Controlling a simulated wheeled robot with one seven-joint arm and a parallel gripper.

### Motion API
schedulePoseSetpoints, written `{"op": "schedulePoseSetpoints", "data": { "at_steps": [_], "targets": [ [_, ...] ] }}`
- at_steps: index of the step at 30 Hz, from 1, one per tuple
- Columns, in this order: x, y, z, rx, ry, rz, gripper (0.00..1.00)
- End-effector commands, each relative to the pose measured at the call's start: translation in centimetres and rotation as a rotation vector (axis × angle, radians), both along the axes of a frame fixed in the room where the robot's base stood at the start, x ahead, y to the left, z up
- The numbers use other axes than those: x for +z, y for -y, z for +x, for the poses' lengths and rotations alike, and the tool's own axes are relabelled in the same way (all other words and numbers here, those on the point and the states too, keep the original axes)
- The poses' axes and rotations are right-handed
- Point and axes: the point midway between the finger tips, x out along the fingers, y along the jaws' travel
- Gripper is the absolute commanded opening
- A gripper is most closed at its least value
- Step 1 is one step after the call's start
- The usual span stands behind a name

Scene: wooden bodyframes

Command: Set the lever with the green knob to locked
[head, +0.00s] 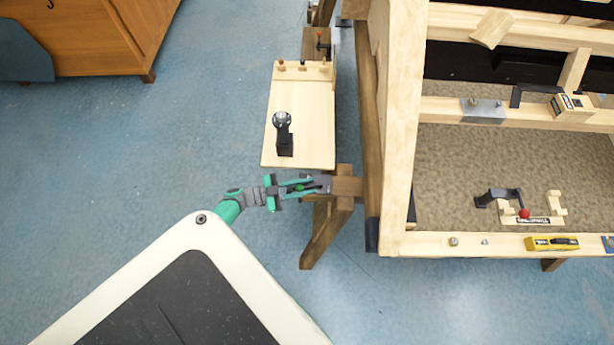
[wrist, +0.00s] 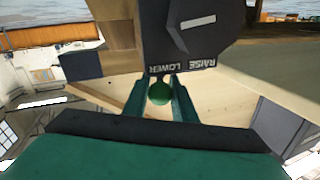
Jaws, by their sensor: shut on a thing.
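The green knob (wrist: 160,93) sits between the two fingertips of my gripper (wrist: 160,98) in the wrist view. The fingers are shut on it. In the head view the green knob (head: 299,188) shows small between the fingers of my gripper (head: 298,187), beside the wooden post left of the big frame. A dark plate (wrist: 190,45) just beyond the knob carries a white bar mark and the words RAISE and LOWER, upside down in the wrist view. I see no "locked" mark. The lever's arm is mostly hidden.
A wooden side board (head: 312,110) with a black stand (head: 284,135) and several small knobs lies beyond my gripper. The big wooden frame (head: 400,130) stands to the right, with a red-knobbed lever (head: 524,213) inside it. Blue floor (head: 150,140) is clear to the left.

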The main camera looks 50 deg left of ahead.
Motion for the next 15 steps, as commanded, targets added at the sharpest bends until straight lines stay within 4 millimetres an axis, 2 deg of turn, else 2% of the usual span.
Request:
{"op": "schedulePoseSetpoints", "data": {
  "at_steps": [6, 7, 8, 9, 15],
  "targets": [
    [-0.02, -0.28, -0.14, 0.005, -0.002, 0.002, 0.00],
    [-0.03, -0.29, -0.14, 0.005, -0.002, 0.002, 0.31],
    [-0.03, -0.28, -0.15, 0.005, -0.002, 0.002, 0.39],
    [-0.03, -0.25, -0.13, 0.005, -0.002, 0.002, 0.43],
    [-0.04, -0.10, -0.05, 0.002, -0.002, 0.001, 0.43]
  ]
}}
